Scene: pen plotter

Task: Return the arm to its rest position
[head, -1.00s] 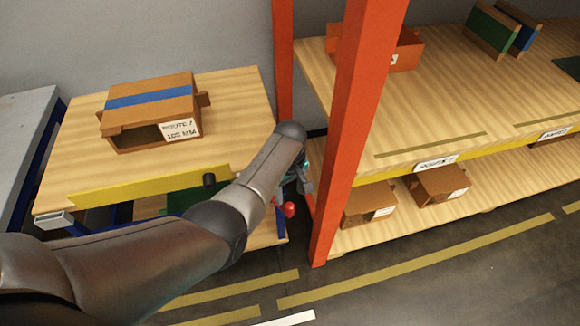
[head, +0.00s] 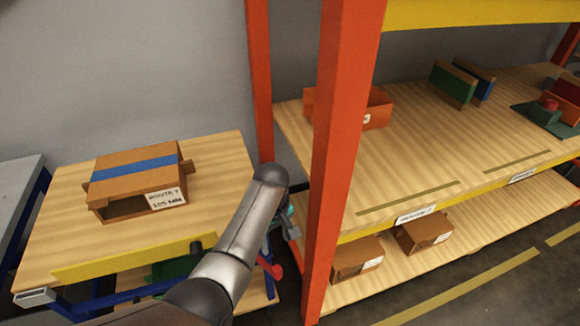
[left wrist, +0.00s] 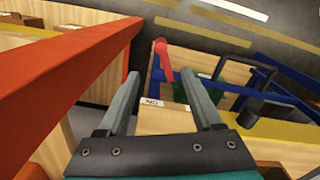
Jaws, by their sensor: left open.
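My left arm reaches in from the bottom of the head view. Its left gripper (head: 282,222) is partly hidden behind my own forearm and the orange post (head: 335,150). In the left wrist view the left gripper (left wrist: 163,100) has its two fingers spread apart, with nothing held between them. A red lever (head: 272,269) is just below the gripper, at the cart's right side. In the left wrist view the red lever (left wrist: 163,58) shows beyond the fingertips, apart from them. My right gripper is in neither view.
A wooden-topped cart (head: 225,165) carries a brown box with a blue band (head: 135,180). Orange posts and a wooden shelf (head: 430,150) stand close on the right, with an orange bin (head: 375,112). Brown boxes (head: 425,235) sit on the lower shelf. Grey wall is behind.

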